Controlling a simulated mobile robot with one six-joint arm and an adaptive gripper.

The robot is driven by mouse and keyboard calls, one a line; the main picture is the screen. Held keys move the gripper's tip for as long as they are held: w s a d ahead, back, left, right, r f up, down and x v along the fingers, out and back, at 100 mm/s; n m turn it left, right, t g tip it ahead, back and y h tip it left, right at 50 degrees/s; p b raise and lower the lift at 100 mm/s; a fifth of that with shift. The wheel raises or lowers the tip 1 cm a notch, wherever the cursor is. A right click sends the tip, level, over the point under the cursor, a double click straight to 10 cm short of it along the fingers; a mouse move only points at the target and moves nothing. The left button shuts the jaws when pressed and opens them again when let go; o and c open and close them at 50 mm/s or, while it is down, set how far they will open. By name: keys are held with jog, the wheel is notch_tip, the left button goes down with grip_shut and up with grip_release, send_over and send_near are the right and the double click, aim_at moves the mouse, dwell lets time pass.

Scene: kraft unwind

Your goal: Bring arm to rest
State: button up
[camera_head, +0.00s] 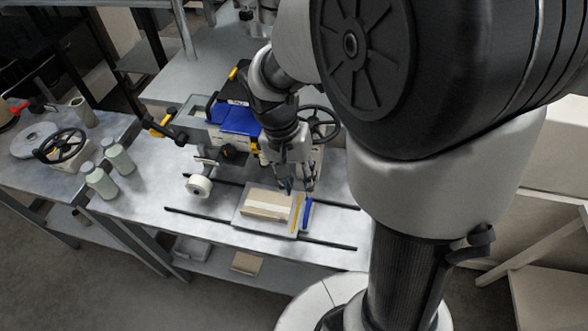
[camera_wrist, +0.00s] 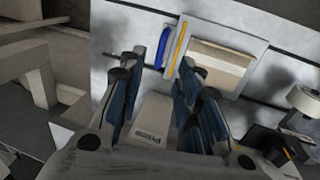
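My gripper (camera_head: 298,188) hangs over the metal worktable (camera_head: 150,200), just behind a light tray (camera_head: 240,222). My arm bends down from the upper right and hides part of the table.
Dark rails (camera_head: 325,243) lie on the table. The table's front left is clear.

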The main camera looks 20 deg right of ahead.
dwell(0.3)
jog(key=s+a+r+n+t+y, duration=0.1)
jog(key=s+a+r+n+t, duration=0.2)
jog(key=s+r, duration=0.9)
jog(key=n+t, duration=0.3)
jog(key=n, duration=0.1)
jog(key=shift+a+r+y, duration=0.15)
jog(key=shift+a+y, duration=0.05)
jog(key=shift+y, duration=0.2)
jog(key=shift+s, duration=0.1)
jog(key=shift+c, duration=0.5)
